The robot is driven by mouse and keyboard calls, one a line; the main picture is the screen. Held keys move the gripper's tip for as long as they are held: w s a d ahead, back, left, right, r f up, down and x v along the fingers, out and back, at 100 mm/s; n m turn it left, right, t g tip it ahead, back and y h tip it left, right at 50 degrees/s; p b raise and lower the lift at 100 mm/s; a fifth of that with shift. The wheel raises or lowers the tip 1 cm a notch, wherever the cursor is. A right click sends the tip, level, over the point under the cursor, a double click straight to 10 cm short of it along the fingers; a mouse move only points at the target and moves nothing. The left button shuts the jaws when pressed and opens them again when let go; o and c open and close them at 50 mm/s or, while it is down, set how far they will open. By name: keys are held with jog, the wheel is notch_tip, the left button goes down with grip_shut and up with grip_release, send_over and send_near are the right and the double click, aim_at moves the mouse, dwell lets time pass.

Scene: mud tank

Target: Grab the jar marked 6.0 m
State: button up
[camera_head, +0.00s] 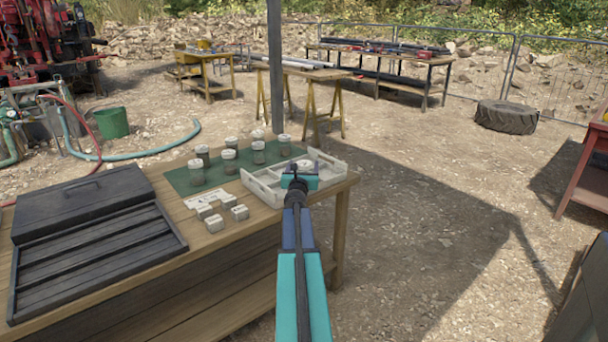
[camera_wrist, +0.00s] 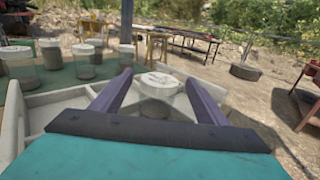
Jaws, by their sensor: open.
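Several clear jars with pale lids and dark contents stand on a green mat (camera_head: 180,183) on the wooden table; one is the front-left jar (camera_head: 197,173). Their lid markings are too small to read, so I cannot tell which is 6.0 m. Another jar (camera_wrist: 157,106) stands in the white tray (camera_head: 262,190); its lid carries dark writing I cannot make out. My gripper (camera_head: 297,168) is open over the tray. In the wrist view its two fingers (camera_wrist: 157,80) lie left and right of this jar, with gaps at both sides. The gripper body hides the jar's lower part.
Small white blocks (camera_head: 213,222) and a white card (camera_head: 205,197) lie in front of the mat. A black lidded case (camera_head: 85,205) and a dark ribbed tray (camera_head: 95,255) fill the table's left. A grey post (camera_head: 275,70) rises behind the jars. Ground right of the table is open.

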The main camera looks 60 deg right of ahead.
jog(key=shift+d, duration=0.1)
dwell(0.5)
jog(key=c, duration=1.6)
jog(key=shift+o, duration=0.2)
jog(key=shift+r, duration=0.15)
notch_tip(320, 180, up, 18)
jog(key=p, duration=1.2)
jog(key=shift+w, duration=0.1)
